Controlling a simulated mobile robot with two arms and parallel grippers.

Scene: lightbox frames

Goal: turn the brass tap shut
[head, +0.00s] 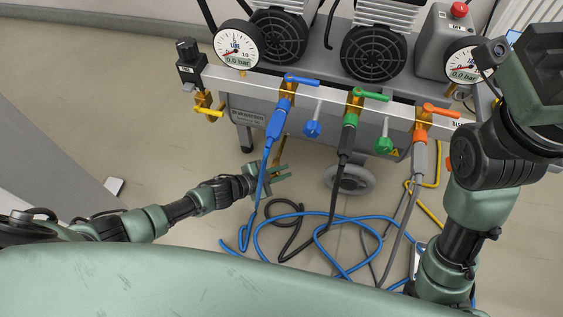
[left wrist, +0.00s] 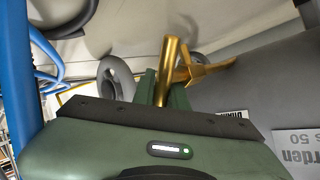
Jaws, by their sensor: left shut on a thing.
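The brass tap shows in the left wrist view (left wrist: 201,72) beside the grey tank, with a brass bar standing upright and a flared brass part to its right. In the head view a piece of brass (head: 280,149) shows beneath the tank, partly behind the blue hose. My left gripper (head: 278,171) is low under the machine, behind the blue hose. In the left wrist view its green fingers (left wrist: 163,88) are shut on the brass bar. The fingers hide the bar's lower end. My right arm stands at the right; its gripper does not show.
Blue, green and orange lever valves (head: 370,95) line the grey manifold above, and a yellow lever (head: 208,112) hangs at its left end. The blue hose (head: 267,165) drops past my left gripper. Loose hoses (head: 325,222) coil on the floor. Open floor (head: 90,110) lies left.

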